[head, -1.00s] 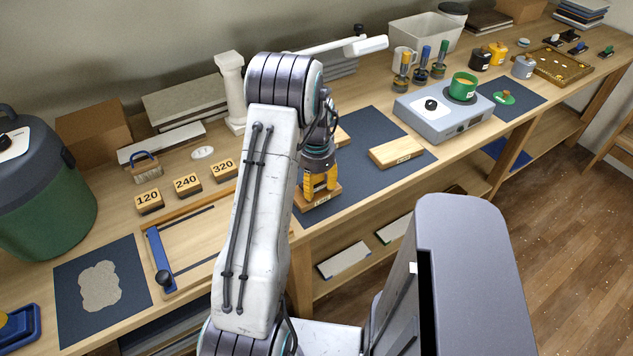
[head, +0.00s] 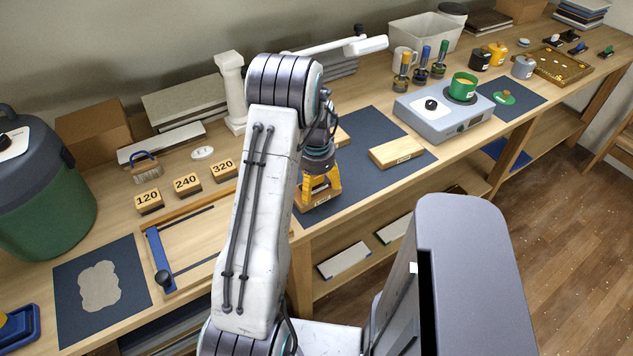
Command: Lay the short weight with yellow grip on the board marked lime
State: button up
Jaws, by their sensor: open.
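My gripper (head: 319,188), with yellow-orange fingers, is open and points down just over the front-left wooden board (head: 328,203). That board's label is too small to read. A second labelled board (head: 397,152) lies to the right on the dark mat. A third board (head: 342,137) shows partly behind my arm. I cannot make out the short weight with yellow grip for sure; whether it rests between or under my fingers is hidden. A tall handled item with a yellow upper part (head: 402,72) stands at the back beside similar blue and green ones.
A grey hotplate (head: 443,112) carries a green pot (head: 464,87) right of the boards. Number blocks (head: 187,185) and a wooden frame (head: 185,255) lie to the left. A white column (head: 231,90) stands behind my arm. The dark mat (head: 362,128) has bare room around the boards.

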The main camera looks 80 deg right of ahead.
aim_at(317, 177)
notch_tip(317, 177, up, 12)
jog(key=b, duration=0.3)
jog(key=shift+r, duration=0.1)
jog(key=shift+w+r, duration=0.1)
jog(key=shift+w, duration=0.05)
jog(key=w+a+r+n+h, duration=0.15)
jog(key=w+a+n, duration=0.25)
jog(key=w, duration=0.4)
jog(key=w+a+r+n+y, duration=0.1)
jog(key=w+a+r+n, duration=0.2)
jog(key=w+a, duration=0.35)
jog(key=w+a+r+n+t, duration=0.1)
jog(key=w+a+r+n, duration=0.2)
jog(key=w+a+n, duration=0.5)
jog(key=s+a+f+n+t, duration=0.1)
jog(key=a+n, duration=0.5)
jog(key=a, duration=0.7)
jog(key=s+a+f+n+t, duration=0.1)
jog(key=a+n, duration=0.6)
jog(key=a, duration=0.7)
jog(key=shift+s+f+t, duration=0.15)
jog(key=shift+t, duration=0.15)
